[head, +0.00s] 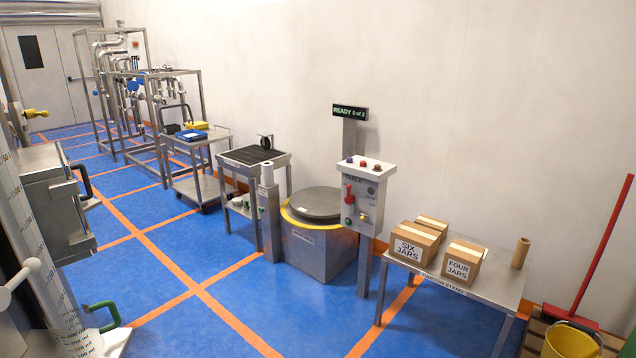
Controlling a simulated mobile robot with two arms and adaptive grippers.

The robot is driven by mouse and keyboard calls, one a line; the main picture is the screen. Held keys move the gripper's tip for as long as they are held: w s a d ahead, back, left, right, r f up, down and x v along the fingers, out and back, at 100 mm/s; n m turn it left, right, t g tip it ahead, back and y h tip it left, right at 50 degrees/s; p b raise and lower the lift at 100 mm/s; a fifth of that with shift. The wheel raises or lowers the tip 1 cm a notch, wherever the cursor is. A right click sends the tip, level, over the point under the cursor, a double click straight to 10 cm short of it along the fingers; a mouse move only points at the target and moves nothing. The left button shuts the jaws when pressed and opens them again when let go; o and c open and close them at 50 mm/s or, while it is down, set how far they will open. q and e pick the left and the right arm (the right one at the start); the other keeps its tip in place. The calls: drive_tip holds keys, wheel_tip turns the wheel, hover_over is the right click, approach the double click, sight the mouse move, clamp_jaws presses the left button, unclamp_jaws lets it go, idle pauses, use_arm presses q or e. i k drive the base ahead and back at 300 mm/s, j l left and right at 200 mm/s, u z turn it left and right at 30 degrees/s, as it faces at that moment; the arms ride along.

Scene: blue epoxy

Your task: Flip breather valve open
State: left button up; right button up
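Neither of my grippers shows in the head view. No part is labelled as a breather valve, and I cannot tell which one it is. At the left edge stands a clear column (45,265) with millilitre marks. A green handle (101,309) sits low beside it, and a white rod with a round knob (31,265) crosses in front of it. A yellow fitting (35,114) shows farther back on the left. A steel box (55,200) with a black handle (84,180) is beside the column.
A steel drum unit (312,235) with a round lid stands mid-room beside a control post (364,195); its sign (350,112) appears to read "READY 0 of 2". Carts and pipe frames line the wall. Blue floor (160,260) is clear at centre-left.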

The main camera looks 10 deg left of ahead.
sight(30, 113)
drive_tip(key=i+u, duration=0.3)
drive_tip(key=i, duration=0.3)
drive_tip(key=i+l+u, duration=0.25)
drive_tip(key=i, duration=0.35)
drive_tip(key=i+l+u, duration=0.15)
drive_tip(key=i+u, duration=0.3)
drive_tip(key=i+l+u, duration=0.2)
drive_tip(key=u, duration=0.3)
drive_tip(key=i+l+u, duration=0.3)
drive_tip(key=u, duration=0.15)
drive_tip(key=i+l+u, duration=0.2)
drive_tip(key=l+u, duration=0.25)
drive_tip(key=i+l+u, duration=0.1)
drive_tip(key=l+u, duration=0.2)
drive_tip(key=l, duration=0.5)
drive_tip(key=l+u, duration=0.35)
drive_tip(key=l, duration=0.45)
drive_tip(key=i+l, duration=0.25)
drive_tip(key=i, duration=0.15)
drive_tip(key=i+l+z, duration=0.1)
drive_tip(key=i+l, duration=0.2)
drive_tip(key=i, duration=0.15)
drive_tip(key=i+l, duration=0.25)
drive_tip(key=i, duration=0.15)
drive_tip(key=i+l+z, duration=0.1)
drive_tip(key=i+l, duration=0.15)
drive_tip(key=i, duration=0.15)
drive_tip(key=i+l, duration=0.2)
drive_tip(key=i, duration=0.25)
drive_tip(key=z, duration=0.05)
